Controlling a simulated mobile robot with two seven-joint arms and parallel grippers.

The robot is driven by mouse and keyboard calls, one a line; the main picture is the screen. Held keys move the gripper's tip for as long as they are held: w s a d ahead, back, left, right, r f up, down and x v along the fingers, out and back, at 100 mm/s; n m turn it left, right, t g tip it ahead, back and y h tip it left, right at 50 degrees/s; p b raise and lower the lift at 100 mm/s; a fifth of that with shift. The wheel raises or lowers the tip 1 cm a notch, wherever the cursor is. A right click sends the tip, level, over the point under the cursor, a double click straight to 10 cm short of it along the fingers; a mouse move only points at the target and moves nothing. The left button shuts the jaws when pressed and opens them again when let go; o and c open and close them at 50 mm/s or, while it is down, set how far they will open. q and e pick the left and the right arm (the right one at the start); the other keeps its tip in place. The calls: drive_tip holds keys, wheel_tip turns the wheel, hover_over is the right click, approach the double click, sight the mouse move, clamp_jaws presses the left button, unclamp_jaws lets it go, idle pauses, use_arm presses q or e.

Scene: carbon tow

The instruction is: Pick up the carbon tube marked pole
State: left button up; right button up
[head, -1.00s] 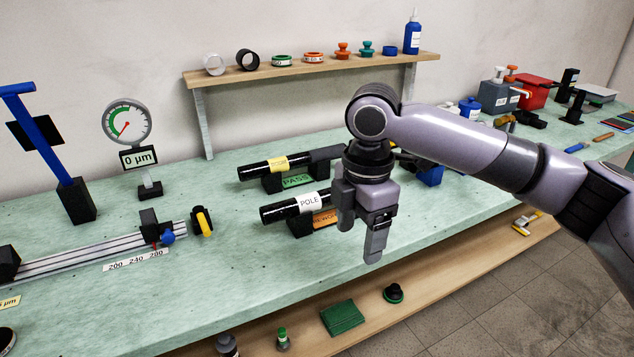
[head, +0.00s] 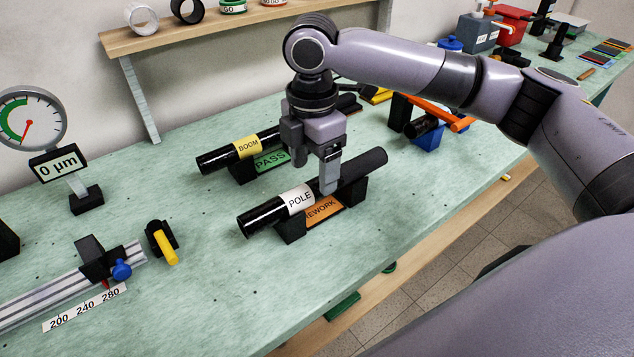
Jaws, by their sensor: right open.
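The carbon tube marked POLE (head: 262,216) is black with a white label and lies level across a black cradle with an orange REWORK plate (head: 325,209). My right gripper (head: 329,184) is open and points down at the tube, just right of the label. One finger shows in front of the tube; the other is hidden, and I cannot tell whether they touch the tube. A second black tube marked BOOM (head: 217,159) has a yellow label and rests behind it on a cradle with a green PASS plate (head: 270,160). My left gripper is not in view.
A dial gauge (head: 28,122) reading 0 µm stands at the left. A rail with a scale (head: 85,306) and a yellow-handled part (head: 163,243) lie front left. A shelf (head: 190,29) runs along the wall. The bench in front of the POLE tube is clear.

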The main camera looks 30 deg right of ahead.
sight(316, 181)
drive_tip(key=f, duration=0.4)
drive_tip(key=shift+w+d+f, duration=0.15)
drive_tip(key=shift+d+f, duration=0.15)
drive_tip(key=shift+d, duration=0.05)
drive_tip(key=shift+c, duration=0.3)
drive_tip(key=c, duration=1.2)
